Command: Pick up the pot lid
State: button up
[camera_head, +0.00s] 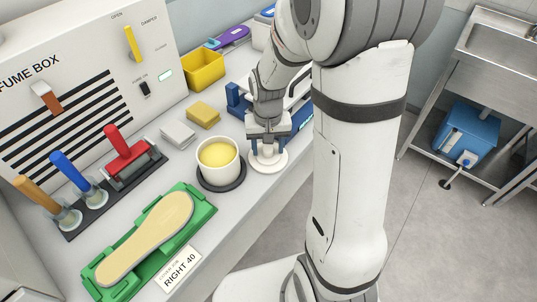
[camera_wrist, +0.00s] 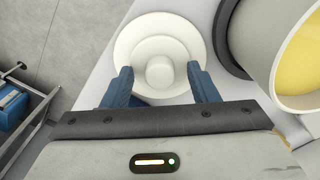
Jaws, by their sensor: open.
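The pot lid (camera_head: 279,162) is a white disc with a round knob, lying on the bench to the right of the pot. In the wrist view the lid (camera_wrist: 132,47) shows from above, with its knob between my two blue fingers. My gripper (camera_head: 267,145) is over the lid, pointing down, with its fingers open on either side of the knob. In the wrist view gaps show between the knob and the fingers of my gripper (camera_wrist: 160,85). The white pot (camera_head: 217,177) holds something yellow and stands uncovered on a dark round base.
A green holder (camera_head: 205,212) with a beige insole and a "RIGHT 40" card (camera_head: 178,270) lie in front. A yellow sponge (camera_head: 203,114), a grey block (camera_head: 178,134) and a yellow bin (camera_head: 203,69) lie behind. The fume box (camera_head: 80,60) stands at the left. The bench edge is close to the lid.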

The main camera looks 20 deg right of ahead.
jog(key=shift+c, duration=0.3)
jog(key=c, duration=1)
